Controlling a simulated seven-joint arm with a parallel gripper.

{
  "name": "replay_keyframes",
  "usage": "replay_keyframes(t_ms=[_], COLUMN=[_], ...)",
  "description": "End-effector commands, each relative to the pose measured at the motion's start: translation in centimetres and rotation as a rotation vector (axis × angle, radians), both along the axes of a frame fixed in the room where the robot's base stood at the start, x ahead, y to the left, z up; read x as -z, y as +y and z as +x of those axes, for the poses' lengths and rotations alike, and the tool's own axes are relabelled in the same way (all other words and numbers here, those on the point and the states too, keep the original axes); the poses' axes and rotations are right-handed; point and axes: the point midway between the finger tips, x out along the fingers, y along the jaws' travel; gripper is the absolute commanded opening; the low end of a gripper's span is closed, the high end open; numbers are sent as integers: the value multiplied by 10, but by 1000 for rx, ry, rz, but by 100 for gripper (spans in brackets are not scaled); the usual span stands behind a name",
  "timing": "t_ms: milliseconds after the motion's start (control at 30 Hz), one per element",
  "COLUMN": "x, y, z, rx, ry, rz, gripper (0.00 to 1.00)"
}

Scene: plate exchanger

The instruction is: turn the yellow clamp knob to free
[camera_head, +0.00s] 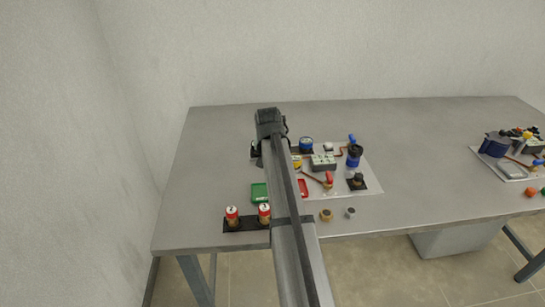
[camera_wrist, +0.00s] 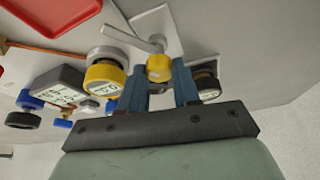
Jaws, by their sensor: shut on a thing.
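In the wrist view, a small yellow clamp knob (camera_wrist: 159,68) sits between the two blue fingers of my gripper (camera_wrist: 162,80). My gripper is shut on it. A silver bar (camera_wrist: 135,40) reaches from beside the knob toward the upper left, in front of a pale plate (camera_wrist: 165,22). In the head view, my arm covers the fingers and most of the clamp area. A bit of yellow (camera_head: 297,164) shows at the arm's right edge; I cannot tell if it is the knob.
A yellow-rimmed gauge (camera_wrist: 104,76) stands close left of the fingers in the wrist view, and a dark round part (camera_wrist: 207,88) close right. In the head view, a green tray (camera_head: 259,192) and red-topped cans (camera_head: 232,214) are nearer. The table's left side (camera_head: 205,165) is clear.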

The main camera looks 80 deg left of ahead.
Motion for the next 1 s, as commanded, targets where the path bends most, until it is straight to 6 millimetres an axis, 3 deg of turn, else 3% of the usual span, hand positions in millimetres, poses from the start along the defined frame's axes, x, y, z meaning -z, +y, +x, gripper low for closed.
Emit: replay_keyframes(t_ms=[500, 1000], x=[0, 0], y=[2, 1], z=[-3, -3], rx=[426, 581], ry=[0, 2], rz=[-2, -3], gripper=[1, 1])
